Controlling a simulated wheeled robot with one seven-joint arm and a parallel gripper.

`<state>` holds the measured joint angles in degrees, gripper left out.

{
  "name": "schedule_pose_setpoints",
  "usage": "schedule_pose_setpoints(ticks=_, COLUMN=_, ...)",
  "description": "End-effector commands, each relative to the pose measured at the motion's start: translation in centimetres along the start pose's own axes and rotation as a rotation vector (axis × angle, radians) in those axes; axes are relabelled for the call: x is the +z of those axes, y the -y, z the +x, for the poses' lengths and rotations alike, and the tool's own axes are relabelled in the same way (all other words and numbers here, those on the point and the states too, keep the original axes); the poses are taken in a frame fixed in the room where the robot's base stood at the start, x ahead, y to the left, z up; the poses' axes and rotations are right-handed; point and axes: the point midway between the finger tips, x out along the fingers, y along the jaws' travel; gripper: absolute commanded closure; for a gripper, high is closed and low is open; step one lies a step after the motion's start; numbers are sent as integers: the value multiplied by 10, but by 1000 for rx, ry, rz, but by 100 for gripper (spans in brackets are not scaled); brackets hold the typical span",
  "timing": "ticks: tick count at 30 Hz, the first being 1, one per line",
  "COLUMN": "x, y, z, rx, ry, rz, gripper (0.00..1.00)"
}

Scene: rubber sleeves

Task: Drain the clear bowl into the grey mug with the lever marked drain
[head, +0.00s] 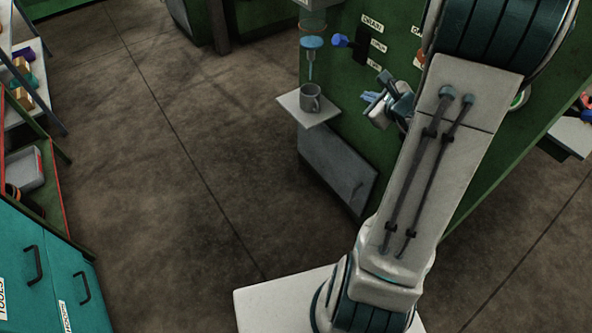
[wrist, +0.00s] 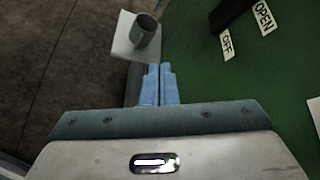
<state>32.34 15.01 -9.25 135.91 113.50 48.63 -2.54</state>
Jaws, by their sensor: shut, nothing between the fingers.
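The clear bowl (head: 313,20) is at the top of the head view, cut by the frame edge. Below it is a blue round fitting (head: 312,42) with a thin pale blue length under it; I cannot tell whether that is pipe or liquid. The grey mug (head: 310,98) stands upright beneath on a white shelf (head: 290,103); the wrist view also shows it (wrist: 144,30). The drain lever's blue knob (head: 340,40) juts left from a black plate (head: 362,46) beside OPEN and OFF labels. My gripper (head: 370,97) is shut and empty, right of the mug, below the lever.
The green panel (wrist: 285,75) runs close beside my gripper. A second label (head: 417,30) is partly hidden by my arm. A grey box (head: 338,165) hangs below the shelf. Teal drawers (head: 45,270) stand at lower left, with open floor (head: 200,150) between.

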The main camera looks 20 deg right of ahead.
Motion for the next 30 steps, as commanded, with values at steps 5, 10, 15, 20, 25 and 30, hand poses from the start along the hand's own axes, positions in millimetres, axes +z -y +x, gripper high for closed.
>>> schedule_pose_setpoints(ticks=5, x=18, y=-32, z=7, rx=102, ry=48, rz=-116, gripper=100)
schedule_pose_setpoints(ticks=10, x=33, y=-62, z=8, rx=199, ry=92, rz=-231, gripper=100)
schedule_pose_setpoints(ticks=15, x=46, y=-94, z=6, rx=298, ry=134, rz=-353, gripper=100)
schedule_pose_setpoints(ticks=20, x=55, y=-125, z=2, rx=393, ry=174, rz=-478, gripper=100)
schedule_pose_setpoints(ticks=25, x=61, y=-158, z=-5, rx=495, ry=214, rz=-620, gripper=100)
schedule_pose_setpoints(ticks=30, x=62, y=-190, z=-15, rx=599, ry=252, rz=-772, gripper=100)
